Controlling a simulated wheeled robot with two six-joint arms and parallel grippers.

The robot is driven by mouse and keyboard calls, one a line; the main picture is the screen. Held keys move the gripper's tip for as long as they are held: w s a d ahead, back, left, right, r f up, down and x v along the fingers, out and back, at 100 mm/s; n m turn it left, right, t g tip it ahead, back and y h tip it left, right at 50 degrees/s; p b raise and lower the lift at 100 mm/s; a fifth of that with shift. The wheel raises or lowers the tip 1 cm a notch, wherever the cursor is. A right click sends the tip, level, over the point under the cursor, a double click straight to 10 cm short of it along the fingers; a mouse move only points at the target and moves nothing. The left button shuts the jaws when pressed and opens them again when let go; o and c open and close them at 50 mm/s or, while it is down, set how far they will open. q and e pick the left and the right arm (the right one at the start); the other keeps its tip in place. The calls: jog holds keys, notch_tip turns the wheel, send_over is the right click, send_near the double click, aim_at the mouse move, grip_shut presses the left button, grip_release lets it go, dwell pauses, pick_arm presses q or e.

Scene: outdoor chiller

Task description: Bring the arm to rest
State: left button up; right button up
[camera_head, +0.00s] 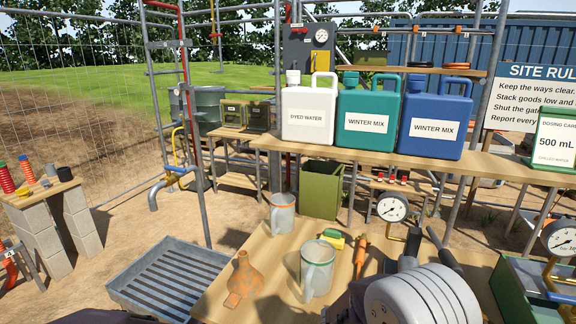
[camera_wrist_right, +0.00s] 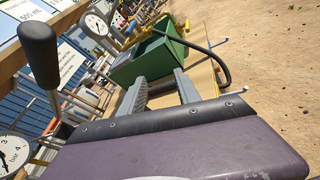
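My right arm (camera_head: 425,298) comes in at the lower right of the head view, over the near wooden table. Its grey rounded links hide that part of the table. In the right wrist view my right gripper (camera_wrist_right: 162,88) has its two grey fingers apart, with nothing seen between them. The fingers point towards a green open box (camera_wrist_right: 150,60) beyond them; I cannot tell the distance. A lever with a black grip (camera_wrist_right: 39,52) stands to the left of the gripper in that view. My left gripper is not in view.
A slatted grey tray (camera_head: 170,275) lies left. White, teal and blue jugs (camera_head: 435,125) stand on the back bench. Open ground is at left.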

jog(key=s+a+f+m+g+y+p, duration=0.1)
jog(key=s+a+f+m+g+y, duration=0.1)
jog(key=s+f+m+y, duration=0.25)
jog(key=s+a+f+m+g+y, duration=0.1)
jog(key=s+f+m+g+y, duration=0.1)
jog(key=s+m+y, duration=0.45)
jog(key=w+a+f+m+t+y, duration=0.1)
jog(key=w+a+f+t+y, duration=0.1)
jog(key=a, duration=0.4)
jog(key=w+a+f+m+t+y, duration=0.1)
jog(key=w+a+f+t+y, duration=0.1)
jog(key=a, duration=0.4)
jog(key=shift+w+t, duration=0.5)
jog(key=shift+w, duration=0.1)
